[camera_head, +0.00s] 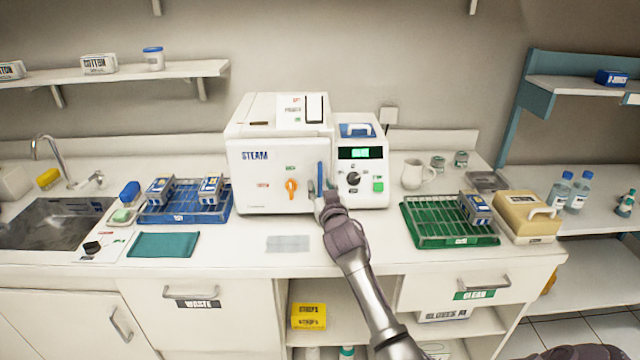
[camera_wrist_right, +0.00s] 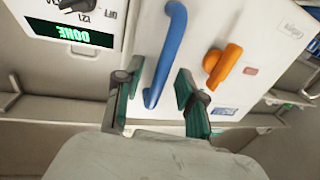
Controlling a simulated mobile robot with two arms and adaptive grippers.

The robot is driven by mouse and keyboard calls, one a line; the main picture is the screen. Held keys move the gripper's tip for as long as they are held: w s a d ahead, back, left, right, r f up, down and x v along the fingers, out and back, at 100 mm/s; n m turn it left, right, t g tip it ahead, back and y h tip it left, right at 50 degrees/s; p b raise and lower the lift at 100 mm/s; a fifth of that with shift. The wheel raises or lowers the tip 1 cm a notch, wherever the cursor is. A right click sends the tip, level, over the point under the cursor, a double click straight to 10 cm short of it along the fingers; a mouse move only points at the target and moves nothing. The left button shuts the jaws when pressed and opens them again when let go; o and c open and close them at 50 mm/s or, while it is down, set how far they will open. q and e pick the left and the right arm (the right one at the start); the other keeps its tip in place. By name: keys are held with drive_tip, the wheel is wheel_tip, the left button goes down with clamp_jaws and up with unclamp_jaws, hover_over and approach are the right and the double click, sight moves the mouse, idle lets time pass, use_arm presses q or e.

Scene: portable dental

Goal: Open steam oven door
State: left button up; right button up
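The white steam oven (camera_head: 262,140) stands on the counter, its front door looking closed. The door has a blue vertical handle (camera_head: 320,178) on its right side and an orange knob (camera_head: 291,188) left of it. My right gripper (camera_head: 322,198) is at the handle's lower part. In the right wrist view, the blue handle (camera_wrist_right: 165,55) runs down between the open fingers of my right gripper (camera_wrist_right: 157,98), with gaps on both sides. The orange knob (camera_wrist_right: 223,66) is right of the fingers there. My left gripper is not in view.
A control unit (camera_head: 361,165) with a lit display adjoins the oven on the right. A blue rack (camera_head: 186,214) with boxes is left, a green rack (camera_head: 425,232) right.

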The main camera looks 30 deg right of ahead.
drive_tip(key=shift+w+d, duration=0.2)
drive_tip(key=shift+w, duration=0.4)
clamp_jaws()
